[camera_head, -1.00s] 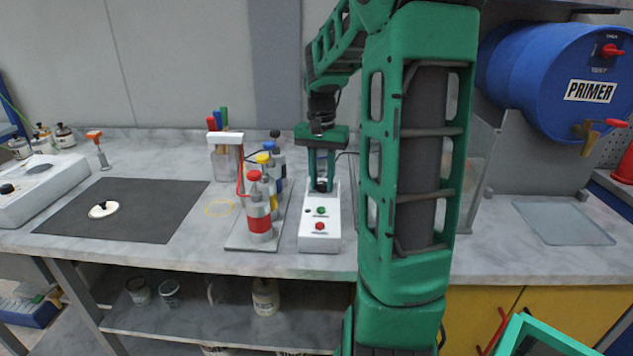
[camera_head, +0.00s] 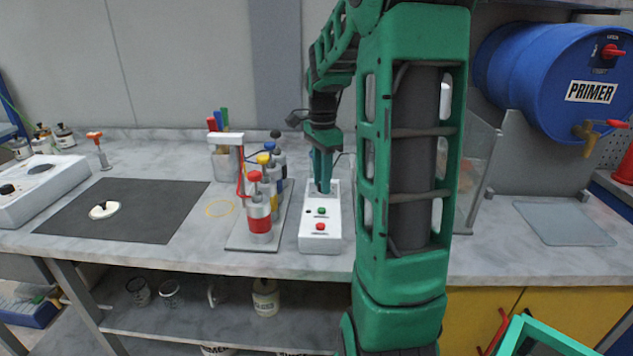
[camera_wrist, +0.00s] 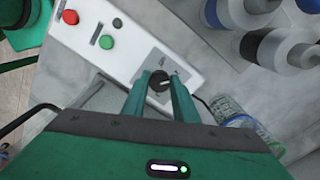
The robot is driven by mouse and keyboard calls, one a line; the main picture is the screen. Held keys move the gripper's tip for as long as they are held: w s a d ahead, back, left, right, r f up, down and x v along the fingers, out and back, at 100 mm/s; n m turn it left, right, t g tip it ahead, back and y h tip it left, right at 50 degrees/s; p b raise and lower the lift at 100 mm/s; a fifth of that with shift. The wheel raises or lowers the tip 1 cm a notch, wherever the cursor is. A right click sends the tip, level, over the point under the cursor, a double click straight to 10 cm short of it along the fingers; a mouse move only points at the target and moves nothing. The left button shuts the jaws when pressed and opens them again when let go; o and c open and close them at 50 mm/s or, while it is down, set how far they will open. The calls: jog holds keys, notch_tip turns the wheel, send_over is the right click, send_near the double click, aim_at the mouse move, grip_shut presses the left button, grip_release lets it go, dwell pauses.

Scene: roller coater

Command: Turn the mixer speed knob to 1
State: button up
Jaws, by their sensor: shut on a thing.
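The white control box (camera_head: 320,242) stands on the bench with a green button and a red button on its top. Its black speed knob (camera_wrist: 159,80) is at the end away from the buttons, on a grey dial plate. A pale pointer mark shows on the knob; the dial's figures are too small to read. My gripper (camera_head: 322,188) points down over the far end of the box. In the wrist view its two fingers lie on either side of the knob and are shut on it. In the head view the knob is hidden by the fingers.
A rack with several colour-topped cylinders (camera_head: 259,217) stands close left of the box. A dark mat (camera_head: 130,222) with a small white lid lies further left. A blue primer drum (camera_head: 545,75) is at the right. Bare bench lies in front of the box.

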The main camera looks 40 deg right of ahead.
jog(key=shift+w+d+r+m, duration=0.15)
jog(key=shift+d+m, duration=0.05)
jog(key=shift+m, duration=0.4)
jog(key=o, duration=1.1)
jog(key=shift+c, duration=0.2)
jog(key=shift+a, duration=0.1)
notch_tip(320, 180, up, 11)
jog(key=shift+f, duration=0.2)
